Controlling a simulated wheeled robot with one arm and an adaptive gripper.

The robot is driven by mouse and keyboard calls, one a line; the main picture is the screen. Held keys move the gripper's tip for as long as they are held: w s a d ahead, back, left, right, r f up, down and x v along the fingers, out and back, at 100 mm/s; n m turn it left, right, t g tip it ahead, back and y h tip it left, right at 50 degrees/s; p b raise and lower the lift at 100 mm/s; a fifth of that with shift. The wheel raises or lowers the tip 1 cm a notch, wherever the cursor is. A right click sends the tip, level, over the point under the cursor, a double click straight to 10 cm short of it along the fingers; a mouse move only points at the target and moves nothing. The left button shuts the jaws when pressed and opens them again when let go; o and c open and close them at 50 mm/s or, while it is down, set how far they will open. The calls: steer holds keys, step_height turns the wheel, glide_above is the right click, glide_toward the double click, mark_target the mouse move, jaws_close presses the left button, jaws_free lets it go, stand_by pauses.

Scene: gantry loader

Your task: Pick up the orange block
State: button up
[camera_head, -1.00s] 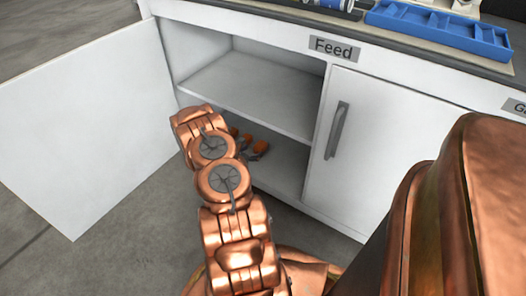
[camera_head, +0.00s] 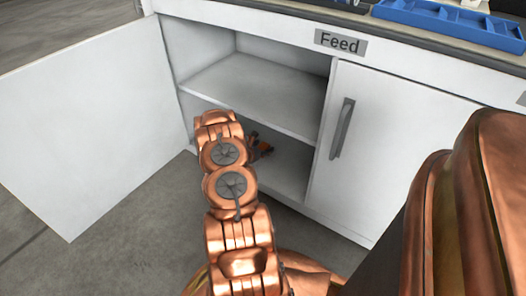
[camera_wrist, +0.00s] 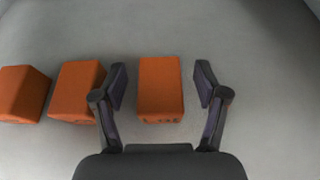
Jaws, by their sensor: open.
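In the wrist view an orange block (camera_wrist: 160,88) stands on a pale grey surface between the two fingers of my gripper (camera_wrist: 161,90). The fingers are spread, with a gap on each side of the block. A second orange block (camera_wrist: 78,92) is just left of the left finger, and a third orange block (camera_wrist: 22,94) is at the left edge. In the head view my arm reaches into the lower part of the open cabinet. Only a small orange patch (camera_head: 264,147) shows there beside my arm; the rest is hidden.
The cabinet's middle shelf (camera_head: 250,92) is bare and lies above my arm's end. The open white door (camera_head: 90,130) is on the left, and a closed door with a handle (camera_head: 342,128) is on the right. A blue tray (camera_head: 450,22) lies on the counter above.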

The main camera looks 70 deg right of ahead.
steer(key=c, duration=1.3)
